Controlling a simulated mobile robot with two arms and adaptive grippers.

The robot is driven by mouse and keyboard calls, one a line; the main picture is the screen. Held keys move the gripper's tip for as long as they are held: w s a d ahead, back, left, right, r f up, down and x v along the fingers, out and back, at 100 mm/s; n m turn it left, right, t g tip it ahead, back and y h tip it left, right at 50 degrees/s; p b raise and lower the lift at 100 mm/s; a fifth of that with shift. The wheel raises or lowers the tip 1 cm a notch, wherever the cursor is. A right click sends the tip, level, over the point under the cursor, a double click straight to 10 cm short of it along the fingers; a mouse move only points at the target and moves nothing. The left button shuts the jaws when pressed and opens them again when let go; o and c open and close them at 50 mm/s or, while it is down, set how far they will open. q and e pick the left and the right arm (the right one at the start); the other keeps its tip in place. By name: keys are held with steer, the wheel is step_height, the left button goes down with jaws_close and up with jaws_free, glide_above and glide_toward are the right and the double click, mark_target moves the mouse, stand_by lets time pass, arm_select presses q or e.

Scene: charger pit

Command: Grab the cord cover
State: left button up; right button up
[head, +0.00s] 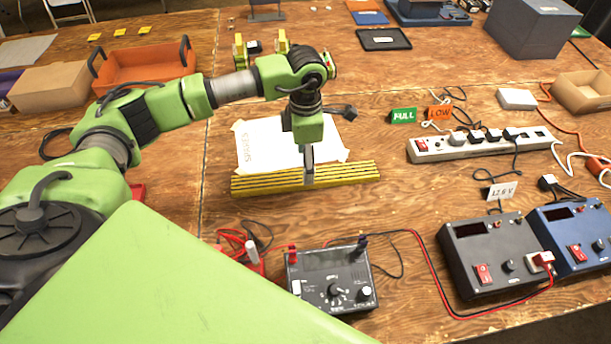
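The cord cover (262,181) is a long yellow strip with dark lengthwise grooves. It lies across the middle of the wooden table, along the near edge of a white sheet marked SPARES (258,146). My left arm reaches in from the left, and my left gripper (308,172) points down over the middle of the strip. A grey finger overlaps the strip and hides a small part of it. Whether the fingers close on it cannot be told from this angle. My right gripper is not in view.
A black meter (331,279) with red and black leads stands in front of the strip. Black (486,255) and blue (572,236) chargers and a white power strip (482,144) are at right. An orange tote (146,64) stands at back left.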

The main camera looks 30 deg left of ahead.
arm_select(q)
step_height(320, 180, down, 5)
steer(key=shift+p, duration=0.55)
steer(key=c, duration=1.6)
steer(key=shift+r, duration=0.15)
steer(key=shift+c, duration=0.5)
steer(key=shift+w+r, duration=0.1)
